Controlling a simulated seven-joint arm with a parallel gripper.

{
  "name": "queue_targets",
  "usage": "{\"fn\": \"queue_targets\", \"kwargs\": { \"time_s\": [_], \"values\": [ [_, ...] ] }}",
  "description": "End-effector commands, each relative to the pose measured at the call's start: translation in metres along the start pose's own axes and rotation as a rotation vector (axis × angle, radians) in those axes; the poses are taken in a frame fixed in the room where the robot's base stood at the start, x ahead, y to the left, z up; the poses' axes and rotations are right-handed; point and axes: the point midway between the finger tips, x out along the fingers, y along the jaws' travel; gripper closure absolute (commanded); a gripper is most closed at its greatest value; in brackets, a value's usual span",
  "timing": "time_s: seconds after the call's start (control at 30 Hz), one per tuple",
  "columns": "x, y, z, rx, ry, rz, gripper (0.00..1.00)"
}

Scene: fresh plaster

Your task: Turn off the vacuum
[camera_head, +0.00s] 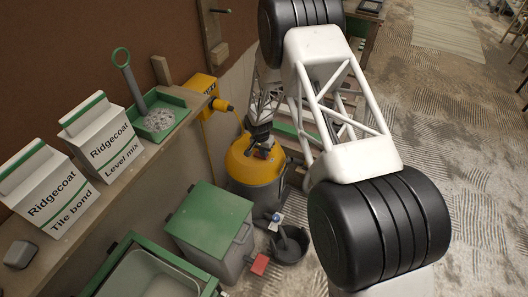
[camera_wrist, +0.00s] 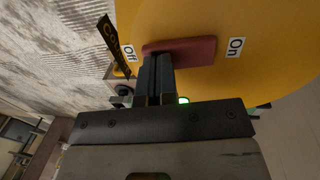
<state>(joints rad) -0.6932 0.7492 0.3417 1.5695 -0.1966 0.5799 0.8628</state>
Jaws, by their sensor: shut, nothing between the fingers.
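The vacuum (camera_head: 243,168) has a yellow top and a grey drum and stands on the floor beside the shelf. In the wrist view its yellow top (camera_wrist: 278,45) fills the upper right. A dark red switch (camera_wrist: 195,50) sits on it between an "Off" label (camera_wrist: 129,53) at left and an "On" label (camera_wrist: 236,47) at right. My gripper (camera_wrist: 157,57) is shut and empty, its fingertips at the Off end of the switch and covering part of it. Contact and the switch's tilt are unclear. A green light (camera_wrist: 184,100) glows beside the fingers.
A green-lidded grey bin (camera_head: 210,217) and a black bucket (camera_head: 290,247) stand near the vacuum. The shelf (camera_head: 140,165) at left holds two Ridgecoat cartons (camera_head: 103,138) and a green tray (camera_head: 180,101). Open floor lies at right.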

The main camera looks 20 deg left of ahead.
Motion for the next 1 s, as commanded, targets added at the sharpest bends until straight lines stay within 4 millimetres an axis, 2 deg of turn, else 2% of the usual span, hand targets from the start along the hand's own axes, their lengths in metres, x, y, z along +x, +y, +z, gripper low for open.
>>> {"fn": "queue_targets", "kwargs": {
  "time_s": [0.63, 1.0],
  "values": [
    [0.005, 0.0, 0.001, -0.002, -0.003, -0.059, 1.0],
    [0.001, -0.008, 0.001, -0.002, -0.004, -0.058, 1.0]
  ]
}}
